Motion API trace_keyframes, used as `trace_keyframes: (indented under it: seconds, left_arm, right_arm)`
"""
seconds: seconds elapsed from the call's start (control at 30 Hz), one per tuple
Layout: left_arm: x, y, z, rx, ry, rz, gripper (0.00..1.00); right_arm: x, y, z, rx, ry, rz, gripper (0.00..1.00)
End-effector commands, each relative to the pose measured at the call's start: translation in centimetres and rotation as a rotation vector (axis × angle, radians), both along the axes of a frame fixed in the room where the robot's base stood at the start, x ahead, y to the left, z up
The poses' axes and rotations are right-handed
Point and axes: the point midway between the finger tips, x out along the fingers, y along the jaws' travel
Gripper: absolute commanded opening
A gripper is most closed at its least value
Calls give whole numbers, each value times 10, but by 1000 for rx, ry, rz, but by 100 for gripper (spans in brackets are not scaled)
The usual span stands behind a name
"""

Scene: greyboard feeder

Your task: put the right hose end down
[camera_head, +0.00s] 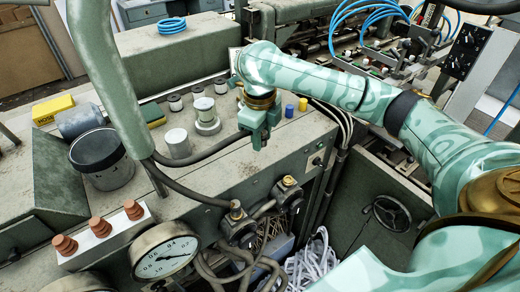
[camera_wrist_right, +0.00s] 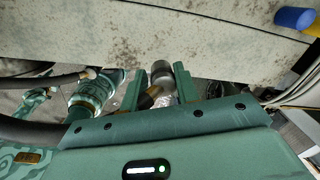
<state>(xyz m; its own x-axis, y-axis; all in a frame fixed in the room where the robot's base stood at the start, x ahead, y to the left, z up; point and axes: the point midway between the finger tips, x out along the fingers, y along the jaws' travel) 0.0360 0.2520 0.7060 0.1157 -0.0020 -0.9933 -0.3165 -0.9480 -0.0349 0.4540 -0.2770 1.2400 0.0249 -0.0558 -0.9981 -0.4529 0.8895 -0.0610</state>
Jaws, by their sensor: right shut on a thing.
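My right gripper (camera_head: 259,138) is above the front edge of the grey-green machine top, pointing down. In the right wrist view, its two green fingers (camera_wrist_right: 160,78) are shut on the right hose end, a metal-tipped fitting (camera_wrist_right: 161,70) with a brass-coloured part behind it. In the head view, a dark hose (camera_head: 205,150) runs up to this gripper, and the fingers hide its end. A second dark hose (camera_head: 190,193) runs to a brass fitting at the left valve (camera_head: 238,229) on the machine front. My left gripper is not in view.
A second valve (camera_head: 288,193) and a pressure gauge (camera_head: 164,257) are on the machine front. White shreds (camera_head: 312,264) lie below.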

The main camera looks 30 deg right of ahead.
Motion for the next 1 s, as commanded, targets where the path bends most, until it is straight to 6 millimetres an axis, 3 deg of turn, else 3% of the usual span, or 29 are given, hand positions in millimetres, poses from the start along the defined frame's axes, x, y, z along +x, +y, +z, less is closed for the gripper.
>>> trace_keyframes:
  seconds: [0.2, 0.37, 0.77, 0.8, 0.83, 1.0]
  left_arm:
    - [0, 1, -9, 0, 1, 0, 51]
    - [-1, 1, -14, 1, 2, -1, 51]
    - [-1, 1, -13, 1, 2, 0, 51]
    - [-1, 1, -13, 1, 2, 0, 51]
    - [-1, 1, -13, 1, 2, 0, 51]
    - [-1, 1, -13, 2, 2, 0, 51]
  right_arm:
    - [13, -5, -21, 2, 1, -1, 0]
    - [12, -5, -44, 1, -2, 2, 0]
    - [12, -5, -47, 0, -3, 2, 0]
    - [12, -5, -47, 0, -4, 2, 42]
    - [12, -5, -47, 0, -4, 2, 50]
    - [12, -5, -47, 0, -4, 2, 53]
